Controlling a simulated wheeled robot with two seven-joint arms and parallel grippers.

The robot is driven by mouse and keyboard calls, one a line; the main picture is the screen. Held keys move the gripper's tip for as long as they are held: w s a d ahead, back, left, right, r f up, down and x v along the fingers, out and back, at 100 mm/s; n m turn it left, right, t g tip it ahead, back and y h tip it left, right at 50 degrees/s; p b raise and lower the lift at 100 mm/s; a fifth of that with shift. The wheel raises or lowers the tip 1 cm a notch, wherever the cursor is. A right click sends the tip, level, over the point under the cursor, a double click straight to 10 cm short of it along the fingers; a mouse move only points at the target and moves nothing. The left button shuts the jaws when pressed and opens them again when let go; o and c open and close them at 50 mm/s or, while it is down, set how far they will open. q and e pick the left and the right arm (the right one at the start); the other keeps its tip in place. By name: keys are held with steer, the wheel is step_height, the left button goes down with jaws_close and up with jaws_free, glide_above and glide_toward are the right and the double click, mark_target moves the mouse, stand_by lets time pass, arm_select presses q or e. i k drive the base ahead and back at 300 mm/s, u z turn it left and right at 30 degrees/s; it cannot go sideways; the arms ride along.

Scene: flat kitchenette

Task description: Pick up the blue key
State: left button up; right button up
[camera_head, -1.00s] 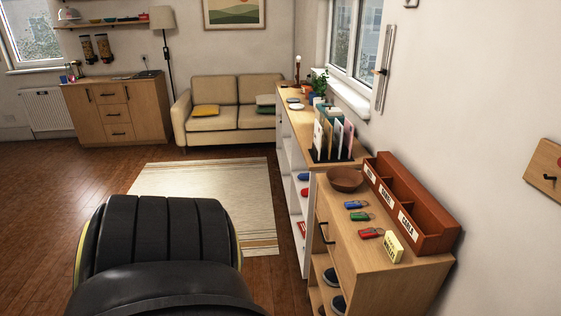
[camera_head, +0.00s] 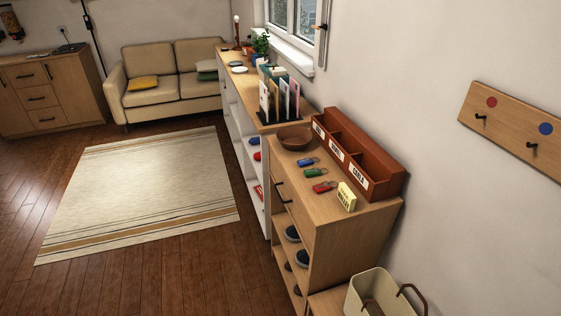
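The blue key (camera_head: 307,162) lies flat on top of the wooden cabinet (camera_head: 337,211), just in front of a brown bowl. A green key (camera_head: 315,173) and a red key (camera_head: 324,187) lie in a row nearer to me on the same top. Neither of my grippers shows in the head view.
A red-brown box with labelled compartments (camera_head: 393,187) stands along the wall behind the keys. The brown bowl (camera_head: 295,138) and a small yellow sign (camera_head: 346,197) also stand there. A cream basket (camera_head: 379,291) is at lower right. Open floor and a rug (camera_head: 150,185) lie left.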

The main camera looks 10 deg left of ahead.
mark_target(306, 161)
steer(key=u, duration=0.85)
steer(key=k, duration=1.1)
steer(key=u, duration=1.2)
steer(key=i, duration=0.65)
steer(key=z, duration=0.35)
steer(key=i, duration=2.25)
steer(key=z, duration=1.1)
steer(key=i, duration=1.5)
steer(key=z, duration=1.2)
